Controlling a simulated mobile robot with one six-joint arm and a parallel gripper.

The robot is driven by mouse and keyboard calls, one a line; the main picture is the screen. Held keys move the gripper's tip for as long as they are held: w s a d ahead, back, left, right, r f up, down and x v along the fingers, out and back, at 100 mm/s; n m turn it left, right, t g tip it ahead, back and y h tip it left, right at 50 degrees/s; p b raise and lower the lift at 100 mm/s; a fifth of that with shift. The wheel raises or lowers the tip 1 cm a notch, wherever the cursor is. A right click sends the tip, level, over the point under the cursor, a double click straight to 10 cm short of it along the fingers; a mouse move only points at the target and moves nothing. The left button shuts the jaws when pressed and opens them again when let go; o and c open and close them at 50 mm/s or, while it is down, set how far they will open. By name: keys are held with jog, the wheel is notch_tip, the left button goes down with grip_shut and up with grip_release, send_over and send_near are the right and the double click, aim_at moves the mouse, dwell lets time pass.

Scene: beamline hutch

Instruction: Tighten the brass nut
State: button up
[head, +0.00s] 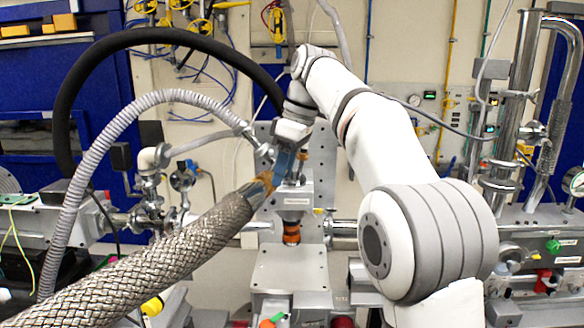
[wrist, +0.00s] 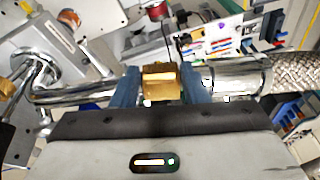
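The brass nut (wrist: 160,83) shows in the wrist view on a shiny metal pipe, between the two blue fingertips of my gripper (wrist: 161,86). One finger is close on each side of it; I cannot tell whether they touch it. In the head view my gripper (head: 286,160) points down at the near end of the pipework. The brass nut (head: 265,181) shows there at the end of the braided metal hose (head: 190,245), partly hidden by the fingers. In the wrist view the braided hose (wrist: 296,72) lies to the right of the nut.
A grey corrugated hose (head: 90,170) and a thick black hose (head: 68,110) arch at the left. A grey block (head: 290,275) with an orange-brown fitting (head: 291,233) stands below my gripper. Steel pipes (head: 505,130) rise at the right. In the wrist view a bent pipe (wrist: 75,95) lies left.

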jog(key=shift+o, duration=1.2)
jog(key=shift+d+r, duration=0.1)
jog(key=shift+r, duration=0.05)
jog(key=shift+d+r, duration=0.15)
jog(key=shift+r, duration=0.5)
jog(key=d+r, duration=0.3)
jog(key=d, duration=1)
jog(key=shift+s+r+b, duration=0.25)
jog(key=shift+s+b, duration=0.1)
jog(key=shift+f, duration=0.1)
